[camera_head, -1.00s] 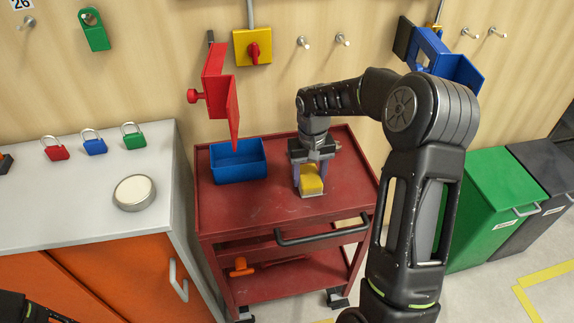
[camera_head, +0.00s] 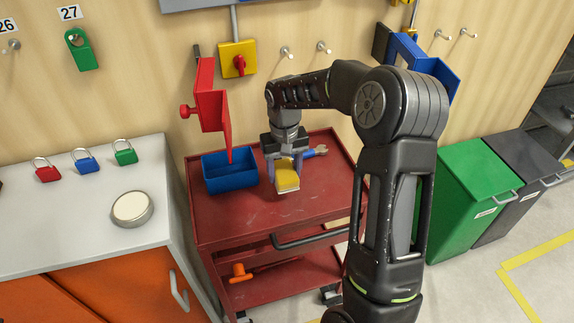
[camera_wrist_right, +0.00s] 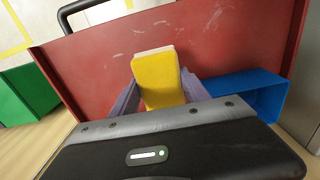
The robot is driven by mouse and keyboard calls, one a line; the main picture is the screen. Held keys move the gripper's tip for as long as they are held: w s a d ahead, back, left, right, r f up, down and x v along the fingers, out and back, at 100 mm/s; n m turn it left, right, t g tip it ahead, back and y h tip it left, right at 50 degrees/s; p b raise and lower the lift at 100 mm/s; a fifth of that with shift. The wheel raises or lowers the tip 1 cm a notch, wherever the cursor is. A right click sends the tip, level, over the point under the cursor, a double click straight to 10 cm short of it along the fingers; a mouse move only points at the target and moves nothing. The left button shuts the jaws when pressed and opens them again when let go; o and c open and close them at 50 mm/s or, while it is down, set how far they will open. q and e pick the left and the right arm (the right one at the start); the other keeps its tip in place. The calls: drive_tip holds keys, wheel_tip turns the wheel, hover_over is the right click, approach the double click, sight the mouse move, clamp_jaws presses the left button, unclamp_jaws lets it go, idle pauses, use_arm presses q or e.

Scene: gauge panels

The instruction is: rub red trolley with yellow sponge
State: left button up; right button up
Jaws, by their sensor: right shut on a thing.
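The red trolley (camera_head: 318,200) stands in the middle, its top marked with pale scuffs that also show in the right wrist view (camera_wrist_right: 215,45). My right gripper (camera_head: 284,172) is shut on the yellow sponge (camera_head: 287,181), over the trolley top next to the blue bin. In the right wrist view the sponge (camera_wrist_right: 158,80) sits between the two fingers, its pale end pointing away from the gripper. The head view does not clearly show whether the sponge touches the top. My left gripper is not in view.
A blue bin (camera_head: 230,185) stands on the trolley's left side. A blue-handled tool (camera_head: 314,152) lies behind the gripper. A red bracket (camera_head: 211,105) juts from the wall above the bin. A grey cabinet top (camera_head: 75,220) is left; a green bin (camera_head: 462,200) is right.

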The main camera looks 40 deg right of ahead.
drive_tip(key=shift+d+r+p, duration=0.1)
drive_tip(key=shift+r+p, duration=0.6)
drive_tip(key=shift+r, duration=0.65)
